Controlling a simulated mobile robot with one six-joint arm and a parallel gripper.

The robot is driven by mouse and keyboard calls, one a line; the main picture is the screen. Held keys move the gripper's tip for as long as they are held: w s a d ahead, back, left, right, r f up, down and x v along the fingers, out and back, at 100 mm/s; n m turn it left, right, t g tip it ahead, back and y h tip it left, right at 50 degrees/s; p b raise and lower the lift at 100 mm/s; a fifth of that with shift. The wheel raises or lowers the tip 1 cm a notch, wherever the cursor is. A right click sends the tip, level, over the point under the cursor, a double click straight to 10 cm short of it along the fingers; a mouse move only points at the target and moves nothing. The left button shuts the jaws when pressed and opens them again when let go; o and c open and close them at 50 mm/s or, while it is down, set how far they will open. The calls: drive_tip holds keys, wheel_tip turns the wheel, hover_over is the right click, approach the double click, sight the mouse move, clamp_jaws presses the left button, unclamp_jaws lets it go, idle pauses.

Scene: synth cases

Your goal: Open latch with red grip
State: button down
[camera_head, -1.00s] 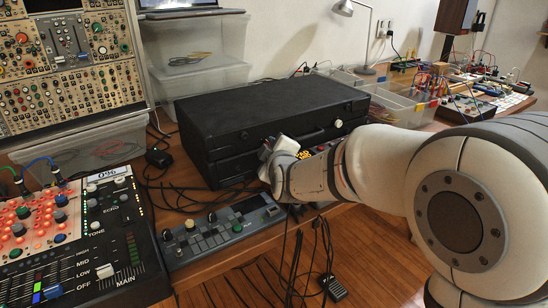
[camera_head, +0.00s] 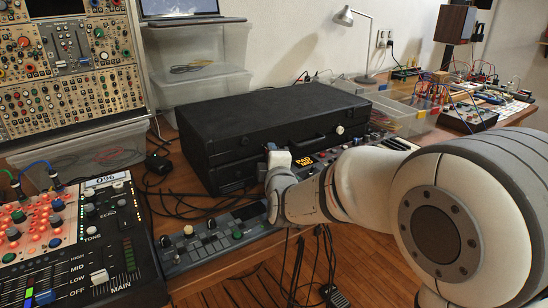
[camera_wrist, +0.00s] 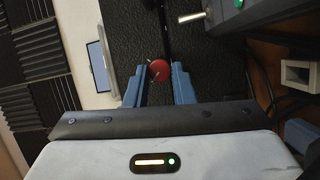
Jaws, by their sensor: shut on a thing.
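The round red grip (camera_wrist: 159,70) sits on a dark bar in the wrist view, against a black textured surface. My gripper (camera_wrist: 160,82) has its two blue fingers on either side of the grip and is shut on it. In the head view, my gripper (camera_head: 279,160) is at the front of the black case (camera_head: 275,110), seen from behind. The red grip and the fingertips are hidden there by my own wrist. I cannot tell how far the latch is turned.
A grey control unit (camera_head: 205,238) lies in front of the case at the table edge. A keyboard with an orange display (camera_head: 305,161) is just right of my gripper. Clear plastic boxes (camera_head: 205,50) stand behind. Cables hang below the table edge.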

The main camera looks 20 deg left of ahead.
drive_tip(key=shift+a+r, duration=0.1)
drive_tip(key=shift+r, duration=0.1)
drive_tip(key=c, duration=1.5)
unclamp_jaws()
drive_tip(key=shift+f, duration=0.1)
drive_tip(key=shift+o, duration=1.3)
drive_tip(key=p+v, duration=0.1)
drive_tip(key=v, duration=0.6)
drive_tip(key=shift+s+d, duration=0.2)
drive_tip(key=shift+s, duration=0.15)
